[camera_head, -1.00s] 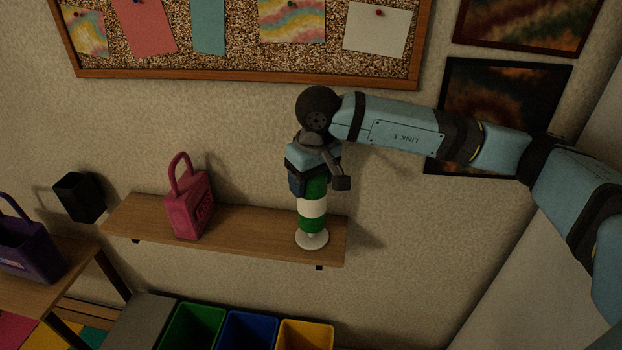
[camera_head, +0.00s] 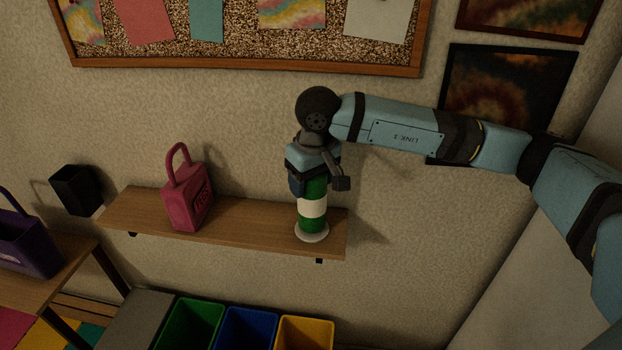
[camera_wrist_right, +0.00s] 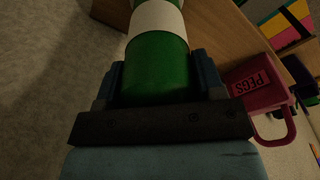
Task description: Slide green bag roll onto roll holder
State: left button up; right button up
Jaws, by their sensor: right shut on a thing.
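The green bag roll (camera_head: 313,221), green with a white band around its middle, is upright above the right end of the wall shelf. My right gripper (camera_head: 315,182) is shut on its upper part from above. In the right wrist view the roll (camera_wrist_right: 156,66) lies between the two fingers (camera_wrist_right: 160,85). The white round base of the roll holder (camera_head: 312,232) shows at the roll's lower end on the shelf. The roll hides any post of the holder, and I cannot tell whether the roll touches the base. My left gripper is not in view.
A pink PEGS bag (camera_head: 187,197) stands on the wooden shelf (camera_head: 252,226), left of the roll. Green (camera_head: 188,325), blue (camera_head: 247,329) and yellow (camera_head: 304,333) bins stand below. A black cup-like holder (camera_head: 77,190) and a purple basket (camera_head: 27,249) are at the left.

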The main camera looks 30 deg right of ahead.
pick_arm(q)
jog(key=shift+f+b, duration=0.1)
jog(key=shift+b, duration=0.3)
pick_arm(e)
jog(key=shift+f, duration=0.55)
jog(key=o, duration=1.4)
jog(key=shift+c, duration=0.2)
jog(key=shift+r, duration=0.25)
pick_arm(q)
jog(key=shift+p, duration=0.4)
pick_arm(e)
notch_tip(320, 180, up, 13)
jog(key=s, duration=0.1)
jog(key=shift+s+d+r, duration=0.15)
jog(key=shift+s+r, duration=0.05)
jog(key=shift+s, duration=0.15)
